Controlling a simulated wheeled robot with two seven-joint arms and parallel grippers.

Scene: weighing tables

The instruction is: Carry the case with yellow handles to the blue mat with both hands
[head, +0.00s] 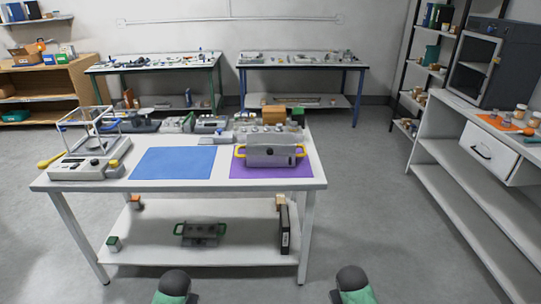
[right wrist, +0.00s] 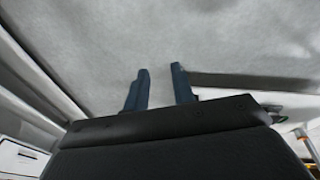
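The grey case with yellow handles (head: 270,156) stands on the purple mat (head: 262,171) at the right of the near white table. One yellow handle sticks out at each end. The blue mat (head: 173,163) lies flat and bare to its left on the same table. In the right wrist view my right gripper (right wrist: 161,84) has its two dark fingers apart, with nothing between them, above the floor. It is away from the case. In the head view only rounded grey and green parts of my arms show at the bottom edge. My left gripper is not visible.
A scale (head: 88,168) stands left of the blue mat. Instruments and an orange-brown box (head: 273,115) line the table's back. The lower shelf (head: 160,250) holds a similar case with green handles (head: 200,234) and a black binder (head: 285,230). Floor is clear before the table.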

